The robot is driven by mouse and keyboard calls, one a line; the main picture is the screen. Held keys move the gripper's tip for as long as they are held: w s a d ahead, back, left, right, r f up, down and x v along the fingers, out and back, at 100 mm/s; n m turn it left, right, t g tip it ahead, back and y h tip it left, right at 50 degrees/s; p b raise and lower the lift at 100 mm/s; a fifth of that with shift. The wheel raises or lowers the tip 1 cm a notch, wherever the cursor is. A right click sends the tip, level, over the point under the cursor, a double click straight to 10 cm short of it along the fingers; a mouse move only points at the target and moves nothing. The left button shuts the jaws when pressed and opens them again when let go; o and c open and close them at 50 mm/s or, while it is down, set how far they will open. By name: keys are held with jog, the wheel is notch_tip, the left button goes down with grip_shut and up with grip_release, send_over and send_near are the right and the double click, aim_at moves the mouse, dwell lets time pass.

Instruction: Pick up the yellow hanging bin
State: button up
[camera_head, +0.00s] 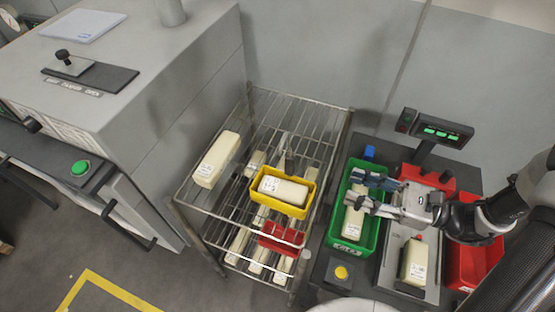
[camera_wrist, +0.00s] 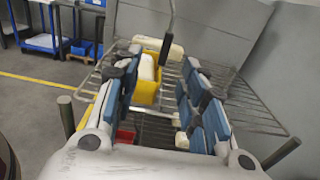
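The yellow hanging bin (camera_head: 277,206) sits on the top wire shelf of the rack, near its right front edge, with a cream block (camera_head: 284,190) inside. A dark upright hook-like part rises at its back edge. My gripper (camera_head: 354,190) is to the right of the bin, above the green bin, with its fingers pointing left. The fingers are spread apart with nothing between them. In the wrist view, the yellow bin (camera_wrist: 147,95) shows beyond my open fingers (camera_wrist: 160,62), partly covered by the left finger. The gripper is apart from the bin.
The wire rack (camera_head: 197,206) holds another cream block (camera_head: 216,160) on top and a red bin (camera_head: 281,240) below. A green bin (camera_head: 370,235) stands on the dark scale table at right, beside red bins (camera_head: 480,275). A grey machine (camera_head: 170,75) is at left.

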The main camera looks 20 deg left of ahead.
jog(key=b, duration=0.2)
send_near(290, 162)
jog(key=shift+m+t, duration=0.3)
jog(key=a, duration=0.1)
jog(key=a+f, duration=0.1)
jog(key=a, duration=0.2)
jog(key=shift+w+a+f, duration=0.15)
jog(key=shift+w+a, duration=0.15)
jog(key=shift+w, duration=0.1)
jog(key=a, duration=0.3)
jog(key=w+a, duration=0.1)
jog(key=a, duration=0.1)
jog(key=shift+a+f+b, duration=0.2)
jog(key=shift+a+b, duration=0.1)
jog(key=shift+a, duration=0.05)
jog(key=shift+c, duration=0.3)
grip_shut()
